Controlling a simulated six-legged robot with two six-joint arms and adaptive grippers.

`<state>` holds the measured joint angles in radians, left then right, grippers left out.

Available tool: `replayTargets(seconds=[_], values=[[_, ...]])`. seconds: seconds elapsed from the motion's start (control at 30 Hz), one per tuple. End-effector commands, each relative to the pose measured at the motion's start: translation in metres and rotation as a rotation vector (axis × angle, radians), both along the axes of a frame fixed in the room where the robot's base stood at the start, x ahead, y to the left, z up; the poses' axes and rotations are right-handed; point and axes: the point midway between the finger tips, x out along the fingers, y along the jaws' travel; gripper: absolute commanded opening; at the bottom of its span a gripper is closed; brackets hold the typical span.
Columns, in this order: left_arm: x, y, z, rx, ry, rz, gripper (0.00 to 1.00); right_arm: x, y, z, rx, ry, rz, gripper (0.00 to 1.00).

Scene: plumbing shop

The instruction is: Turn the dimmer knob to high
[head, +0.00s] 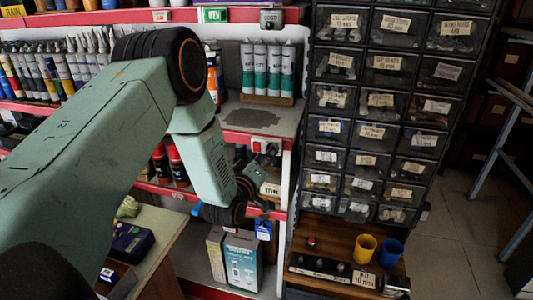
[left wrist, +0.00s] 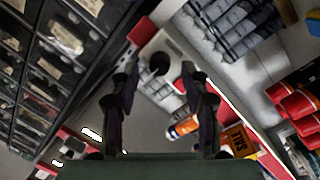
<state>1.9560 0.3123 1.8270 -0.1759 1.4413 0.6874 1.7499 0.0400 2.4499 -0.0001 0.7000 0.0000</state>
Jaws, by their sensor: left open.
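A small white fitting with a dark round knob (head: 265,147) sits on the red shelf edge, just above my left gripper in the head view; I take it as the dimmer knob. In the left wrist view a dark round knob (left wrist: 160,63) on a pale mount lies straight ahead between the fingertips. My left gripper (head: 258,188) is open and empty, pointing at it; its two dark fingers (left wrist: 160,78) show on either side, apart from the knob as far as I can tell. The knob's setting is too small to read. My right gripper is not in view.
A rack of labelled drawers (head: 370,105) stands to the right. Shelves hold several tubes (head: 267,70) and bottles. A grey box (head: 271,18) is on the upper shelf edge.

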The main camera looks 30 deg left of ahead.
Motion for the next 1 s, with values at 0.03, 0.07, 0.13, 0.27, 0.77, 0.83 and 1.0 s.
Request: replayTargets(seconds=[0.03,0.07,0.13,0.27,0.77,0.83,1.0], values=[[0.004,0.0,0.0003,0.001,-0.001,-0.001,0.46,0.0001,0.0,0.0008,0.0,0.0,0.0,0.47],[0.0058,0.0002,0.0003,0.0,-0.001,-0.001,0.46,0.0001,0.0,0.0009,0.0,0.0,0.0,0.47],[0.0089,0.0005,-0.0001,0.0,0.0,0.0,0.46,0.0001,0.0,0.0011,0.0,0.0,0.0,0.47],[0.0106,0.0008,-0.0006,-0.001,0.002,-0.001,0.46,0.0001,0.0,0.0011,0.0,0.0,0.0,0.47],[0.0104,0.0009,-0.0003,0.0,0.001,0.0,0.19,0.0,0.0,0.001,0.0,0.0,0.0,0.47],[0.0105,0.0009,-0.0003,0.0,0.001,0.0,0.13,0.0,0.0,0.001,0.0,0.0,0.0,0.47],[0.0104,0.0009,-0.0003,0.0,0.001,0.0,0.0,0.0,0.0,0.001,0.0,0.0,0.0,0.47]])
